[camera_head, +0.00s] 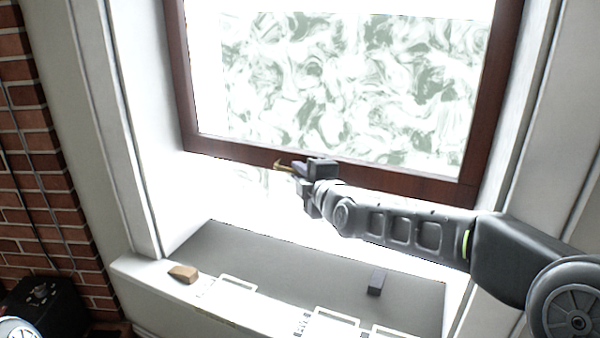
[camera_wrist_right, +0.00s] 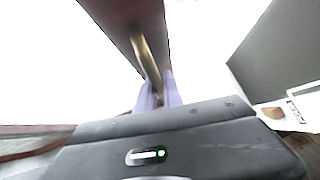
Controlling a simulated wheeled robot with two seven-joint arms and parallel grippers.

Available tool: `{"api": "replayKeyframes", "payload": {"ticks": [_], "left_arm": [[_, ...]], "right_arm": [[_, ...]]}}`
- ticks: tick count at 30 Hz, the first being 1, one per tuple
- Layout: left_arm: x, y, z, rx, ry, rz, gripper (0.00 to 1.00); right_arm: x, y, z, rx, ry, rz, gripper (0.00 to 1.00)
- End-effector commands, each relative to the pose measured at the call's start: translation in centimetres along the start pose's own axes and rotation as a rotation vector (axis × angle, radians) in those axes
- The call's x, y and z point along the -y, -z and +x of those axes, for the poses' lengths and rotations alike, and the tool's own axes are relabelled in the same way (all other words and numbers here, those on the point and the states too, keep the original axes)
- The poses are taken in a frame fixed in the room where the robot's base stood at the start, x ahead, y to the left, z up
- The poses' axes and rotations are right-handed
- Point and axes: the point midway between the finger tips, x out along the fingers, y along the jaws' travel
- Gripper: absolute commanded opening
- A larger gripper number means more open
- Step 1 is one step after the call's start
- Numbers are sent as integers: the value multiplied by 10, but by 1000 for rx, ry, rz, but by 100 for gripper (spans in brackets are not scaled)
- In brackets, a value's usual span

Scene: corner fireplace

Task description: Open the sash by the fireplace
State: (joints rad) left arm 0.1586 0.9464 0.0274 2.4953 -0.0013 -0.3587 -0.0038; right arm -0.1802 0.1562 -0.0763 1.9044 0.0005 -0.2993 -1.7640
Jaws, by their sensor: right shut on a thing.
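The sash (camera_head: 360,178) is a dark brown wooden frame around a pale, green-marbled pane. Its bottom rail hangs well above the sill, with a bright gap below it. A brass handle (camera_head: 282,166) sits on the bottom rail; in the right wrist view the brass handle (camera_wrist_right: 146,55) runs down from the brown rail (camera_wrist_right: 120,15) to between the purple fingers. My right gripper (camera_head: 296,168) reaches in from the right and is shut on the handle. The fingers partly hide the grip. My left gripper is not in view.
Below the window is a grey sill (camera_head: 300,265) with a white front ledge. A tan block (camera_head: 183,273), a dark block (camera_head: 376,281) and several white frames (camera_head: 335,322) lie there. A brick wall (camera_head: 40,170) and a black box (camera_head: 45,305) are at left.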

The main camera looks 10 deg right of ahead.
Motion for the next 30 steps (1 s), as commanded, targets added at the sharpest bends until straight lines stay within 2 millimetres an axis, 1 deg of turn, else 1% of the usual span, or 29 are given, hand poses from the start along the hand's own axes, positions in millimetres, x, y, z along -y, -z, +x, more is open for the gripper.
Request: {"api": "replayKeyframes", "payload": {"ticks": [1,9,16,19,23,30], "left_arm": [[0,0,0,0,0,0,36],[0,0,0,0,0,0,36],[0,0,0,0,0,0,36],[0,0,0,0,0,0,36],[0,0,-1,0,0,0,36],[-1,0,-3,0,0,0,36]], "right_arm": [[-4,-1,0,2,-8,1,12],[-1,0,0,1,-2,1,32],[0,0,0,1,0,0,32],[0,0,-4,1,-1,0,32],[-2,-1,-18,1,-2,1,32],[-2,0,-58,1,-3,1,32]]}}
